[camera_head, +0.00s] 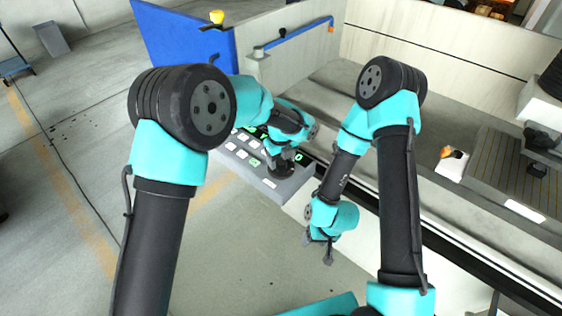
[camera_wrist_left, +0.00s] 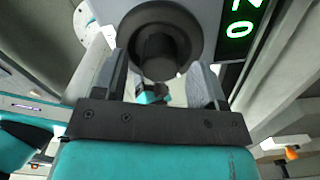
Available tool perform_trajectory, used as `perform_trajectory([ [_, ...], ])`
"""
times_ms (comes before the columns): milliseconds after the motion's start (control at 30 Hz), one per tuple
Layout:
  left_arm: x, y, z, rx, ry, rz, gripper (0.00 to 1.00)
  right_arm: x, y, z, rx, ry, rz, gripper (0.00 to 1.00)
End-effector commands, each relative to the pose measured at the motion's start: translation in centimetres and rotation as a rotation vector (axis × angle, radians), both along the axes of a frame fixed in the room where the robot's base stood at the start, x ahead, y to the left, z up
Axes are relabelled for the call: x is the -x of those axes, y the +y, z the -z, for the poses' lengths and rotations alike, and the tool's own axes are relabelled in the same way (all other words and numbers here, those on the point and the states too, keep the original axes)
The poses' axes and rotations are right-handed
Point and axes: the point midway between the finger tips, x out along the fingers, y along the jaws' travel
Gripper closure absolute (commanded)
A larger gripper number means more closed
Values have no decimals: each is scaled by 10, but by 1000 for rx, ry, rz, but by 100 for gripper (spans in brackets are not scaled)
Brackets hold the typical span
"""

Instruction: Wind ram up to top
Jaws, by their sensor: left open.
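A dark round knob (camera_head: 284,172) stands on the grey control panel (camera_head: 257,189) near its right edge. My left gripper (camera_head: 287,156) is over the knob. In the left wrist view the knob's wide round flange and narrower stub (camera_wrist_left: 156,58) lie between my left gripper's (camera_wrist_left: 160,84) two open fingers, with gaps beside the stub. Part of a green-lit readout (camera_wrist_left: 240,22) shows beside it. My right gripper (camera_head: 320,248) hangs empty in front of the machine, its fingers apart. I cannot pick out the ram for certain.
The panel carries several lit keys (camera_head: 240,143). A pale machine tank (camera_head: 440,75) with a ribbed table (camera_head: 510,170) lies at the right. A blue door panel (camera_head: 180,45) stands behind my left arm. The floor (camera_head: 60,150) at the left is mostly clear.

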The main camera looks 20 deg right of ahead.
Motion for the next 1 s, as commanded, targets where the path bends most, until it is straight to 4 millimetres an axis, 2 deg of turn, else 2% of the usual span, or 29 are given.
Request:
perform_trajectory([
  [133,0,0,12,0,1,-1,35,0,0,0,0,0,0,36],
  [467,0,0,14,1,0,-1,36,0,0,0,0,0,0,36],
  [900,0,0,14,1,0,-1,78,0,0,0,0,0,0,36],
  [1000,0,0,14,1,0,-1,84,0,0,0,0,0,0,36],
])
